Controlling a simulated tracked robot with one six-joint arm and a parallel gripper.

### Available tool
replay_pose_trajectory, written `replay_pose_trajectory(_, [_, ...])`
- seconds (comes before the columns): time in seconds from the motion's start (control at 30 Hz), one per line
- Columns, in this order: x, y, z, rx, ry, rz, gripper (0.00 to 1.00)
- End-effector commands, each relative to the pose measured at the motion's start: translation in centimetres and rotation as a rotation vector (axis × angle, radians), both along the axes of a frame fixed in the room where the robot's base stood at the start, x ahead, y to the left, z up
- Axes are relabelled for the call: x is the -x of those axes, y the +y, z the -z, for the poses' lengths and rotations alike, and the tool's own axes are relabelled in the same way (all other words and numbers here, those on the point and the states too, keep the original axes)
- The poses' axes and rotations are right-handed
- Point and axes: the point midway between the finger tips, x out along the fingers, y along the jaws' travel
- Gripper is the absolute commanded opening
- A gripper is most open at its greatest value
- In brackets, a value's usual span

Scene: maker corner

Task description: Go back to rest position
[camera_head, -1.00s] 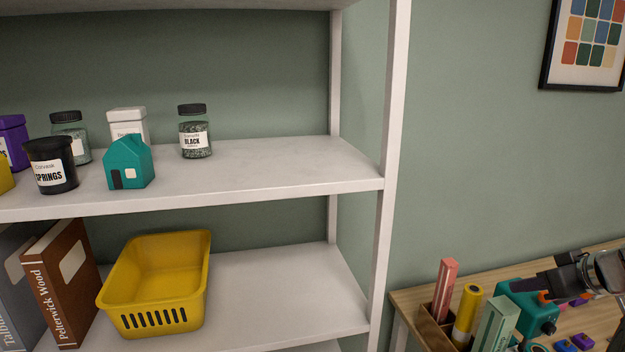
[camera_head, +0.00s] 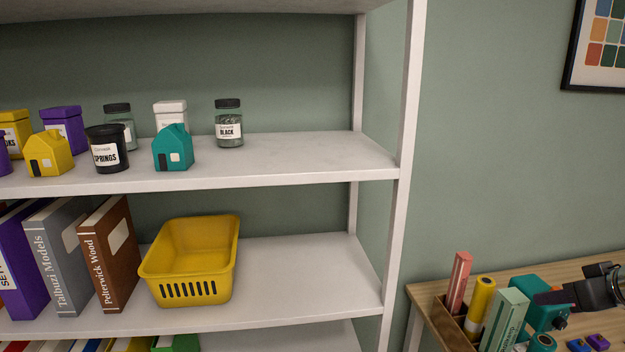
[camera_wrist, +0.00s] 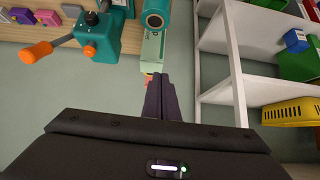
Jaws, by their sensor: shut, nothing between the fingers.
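My gripper (camera_head: 548,298) shows at the right edge of the head view, in front of the wooden workbench (camera_head: 590,266). Its fingers are together with nothing between them. In the wrist view the dark fingers of my gripper (camera_wrist: 161,98) point up the picture, closed. They appear just below a pale green box (camera_wrist: 153,52). A teal vise (camera_wrist: 98,38) with an orange-tipped handle is to their left. In the head view the teal vise (camera_head: 545,317) is partly hidden behind my gripper.
A white shelf unit (camera_head: 330,155) fills the left and middle, holding jars, small houses, binders and a yellow basket (camera_head: 190,262). Its upright post (camera_head: 405,130) stands between basket and bench. A wooden organizer (camera_head: 447,322) with coloured boxes sits at the bench's left end.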

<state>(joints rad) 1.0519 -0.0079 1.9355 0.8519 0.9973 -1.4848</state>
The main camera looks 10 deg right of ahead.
Motion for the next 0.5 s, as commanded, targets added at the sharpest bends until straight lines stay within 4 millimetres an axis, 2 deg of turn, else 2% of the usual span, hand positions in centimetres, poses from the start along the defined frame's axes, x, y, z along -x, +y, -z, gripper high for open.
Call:
replay_pose_trajectory(0.33, [-1.2, 6.1, 0.1, -0.033, 0.063, -0.029, 0.0])
replay_pose_trajectory(0.5, [-1.3, 10.7, 0.3, -0.051, 0.114, -0.044, 0.0])
